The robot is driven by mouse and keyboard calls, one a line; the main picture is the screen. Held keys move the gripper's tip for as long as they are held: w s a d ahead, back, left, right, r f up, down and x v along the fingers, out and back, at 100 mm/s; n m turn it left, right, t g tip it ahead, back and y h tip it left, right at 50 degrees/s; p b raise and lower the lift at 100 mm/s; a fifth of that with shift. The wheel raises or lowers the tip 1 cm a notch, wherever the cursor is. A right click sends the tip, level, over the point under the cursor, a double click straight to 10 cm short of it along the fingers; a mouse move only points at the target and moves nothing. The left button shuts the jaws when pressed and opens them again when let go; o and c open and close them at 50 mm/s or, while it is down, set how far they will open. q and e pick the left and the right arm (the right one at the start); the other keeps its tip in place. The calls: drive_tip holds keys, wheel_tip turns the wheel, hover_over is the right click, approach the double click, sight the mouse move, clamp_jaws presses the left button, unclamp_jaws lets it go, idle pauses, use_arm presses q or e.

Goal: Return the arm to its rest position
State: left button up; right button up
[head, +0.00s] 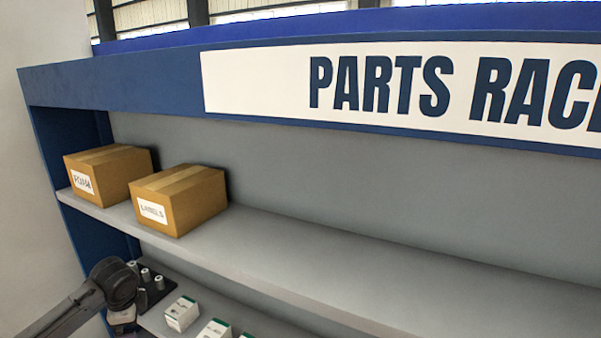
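My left arm (70,308) comes in at the lower left corner, and its dark rounded joint is in front of the lower shelf. A grey part below that joint may be my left gripper (122,316). Its fingers cannot be made out, so I cannot tell whether it is open or shut or holds anything. My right gripper and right arm are not in view.
A blue parts rack has a grey upper shelf (270,250) with two cardboard boxes, FOAM (115,178) and LABELS (190,205). Below are a black tray (157,297) with several small pale cylinders and white-green cartons (182,314). The upper shelf's right side is clear.

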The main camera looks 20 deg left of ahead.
use_arm(q)
drive_tip(key=w+d+r+n+t+y, duration=0.25)
drive_tip(key=w+d+r+t, duration=0.2)
drive_tip(key=d+r, duration=0.35)
drive_tip(key=s+d+f+n+t+h, duration=0.1)
drive_tip(key=s+d+f+t, duration=0.1)
drive_tip(key=d, duration=0.5)
drive_tip(key=s+d+f+n+t+h, duration=0.1)
drive_tip(key=d+f+t, duration=0.1)
drive_tip(key=d, duration=0.5)
drive_tip(key=s+d+f+n+g+h, duration=0.1)
drive_tip(key=s+d+f+g, duration=0.1)
drive_tip(key=s+d+f, duration=0.3)
drive_tip(key=s+d+f+g+h, duration=0.1)
drive_tip(key=s+d+f, duration=0.4)
drive_tip(key=s+f, duration=0.5)
drive_tip(key=s+d+f+n+g+h, duration=0.1)
drive_tip(key=s+d+f, duration=0.4)
drive_tip(key=s, duration=0.8)
wheel_tip(320, 180, down, 2)
drive_tip(key=shift+s+f+n+g+h, duration=0.2)
drive_tip(key=shift+s+n+g+h, duration=0.2)
drive_tip(key=shift+g, duration=0.65)
